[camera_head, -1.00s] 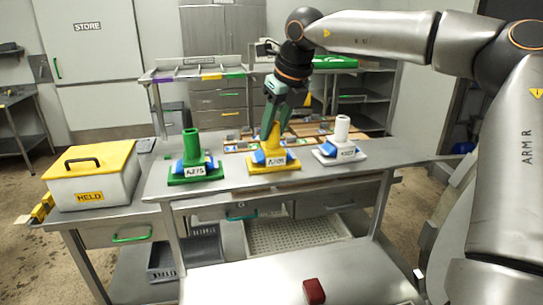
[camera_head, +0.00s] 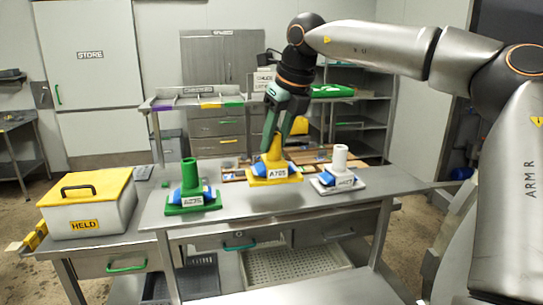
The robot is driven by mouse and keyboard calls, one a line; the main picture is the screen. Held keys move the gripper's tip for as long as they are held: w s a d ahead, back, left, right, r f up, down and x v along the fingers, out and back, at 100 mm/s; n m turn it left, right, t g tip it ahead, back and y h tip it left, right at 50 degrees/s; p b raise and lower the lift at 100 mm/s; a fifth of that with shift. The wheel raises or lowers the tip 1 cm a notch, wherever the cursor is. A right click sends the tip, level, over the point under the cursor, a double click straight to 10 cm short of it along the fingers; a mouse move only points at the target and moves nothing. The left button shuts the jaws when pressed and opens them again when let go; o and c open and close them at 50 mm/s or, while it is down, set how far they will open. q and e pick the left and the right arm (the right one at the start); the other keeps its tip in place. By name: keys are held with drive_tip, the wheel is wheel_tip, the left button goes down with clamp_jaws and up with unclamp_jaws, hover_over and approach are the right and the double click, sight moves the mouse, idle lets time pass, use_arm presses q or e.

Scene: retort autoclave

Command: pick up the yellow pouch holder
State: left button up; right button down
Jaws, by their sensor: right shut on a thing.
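The yellow pouch holder (camera_head: 274,175) has a flat base, an upright post, a blue pouch and a label on its front that seems to read A705. It is upright, a little above the steel table. My right gripper (camera_head: 272,145) comes down from above and is shut on its post. The green holder (camera_head: 191,202) stands on the table to its left, and the white holder (camera_head: 338,184) stands to its right. Each carries a blue pouch and a label. My left gripper is not in view.
A flat rack (camera_head: 232,174) with small items lies behind the holders. The front of the steel table (camera_head: 300,207) is mostly clear.

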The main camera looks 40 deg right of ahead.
drive_tip(key=s+d+r+b, duration=0.1)
drive_tip(key=s+d+r, duration=0.4)
drive_tip(key=s+r, duration=0.4)
drive_tip(key=s, duration=0.3)
drive_tip(key=shift+s+b, duration=0.2)
drive_tip(key=shift+b, duration=0.1)
drive_tip(key=shift+r+p, duration=1.1)
drive_tip(key=shift+r, duration=0.6)
